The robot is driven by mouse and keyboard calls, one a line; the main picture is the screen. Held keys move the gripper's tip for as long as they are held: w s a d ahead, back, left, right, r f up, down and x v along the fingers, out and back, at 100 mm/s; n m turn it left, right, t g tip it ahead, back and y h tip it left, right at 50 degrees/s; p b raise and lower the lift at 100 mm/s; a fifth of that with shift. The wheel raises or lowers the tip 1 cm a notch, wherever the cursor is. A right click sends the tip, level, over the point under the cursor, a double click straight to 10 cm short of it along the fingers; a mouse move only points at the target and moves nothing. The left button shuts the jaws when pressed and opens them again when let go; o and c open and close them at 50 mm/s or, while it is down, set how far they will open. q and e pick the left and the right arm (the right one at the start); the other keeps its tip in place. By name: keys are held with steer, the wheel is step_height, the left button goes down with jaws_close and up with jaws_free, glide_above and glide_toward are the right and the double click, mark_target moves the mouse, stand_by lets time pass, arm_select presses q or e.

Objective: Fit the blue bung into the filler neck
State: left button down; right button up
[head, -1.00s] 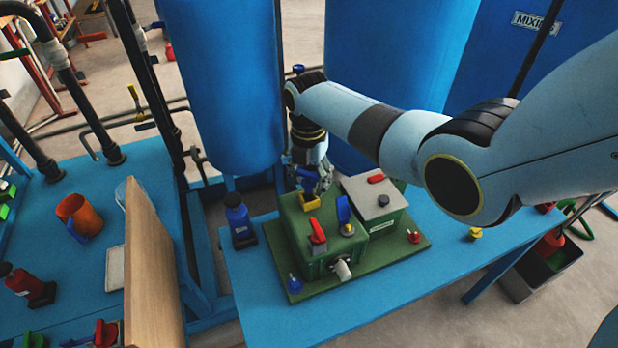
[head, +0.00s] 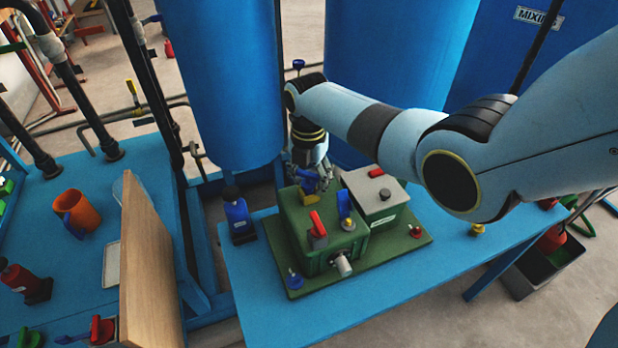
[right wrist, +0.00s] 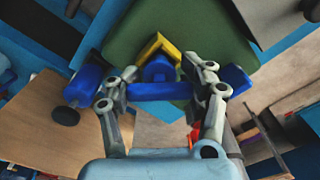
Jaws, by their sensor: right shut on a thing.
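The green box (head: 325,240) stands on a green base on the blue table. A yellow angled collar (head: 318,201) sits on its top near the back edge; it also shows in the right wrist view (right wrist: 152,46). My right gripper (head: 314,178) is over this collar, its fingers shut on the blue bung (head: 307,185). In the right wrist view, the fingers (right wrist: 160,92) hold the bung's blue crossbar (right wrist: 160,91). The bung's rounded part (right wrist: 159,69) is at the collar's inner corner. The filler neck's opening is hidden, and I cannot tell how deep the bung is. My left gripper is not in view.
A red lever (head: 317,226) and a blue lever (head: 344,204) stand on the green box close to the gripper. Blue tanks (head: 400,80) rise behind.

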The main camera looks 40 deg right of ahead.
mark_target(309, 173)
steer(key=shift+f+b, duration=0.55)
steer(key=shift+f, duration=0.25)
steer(key=o, duration=1.4)
steer(key=shift+r, duration=0.1)
step_height(309, 173, up, 12)
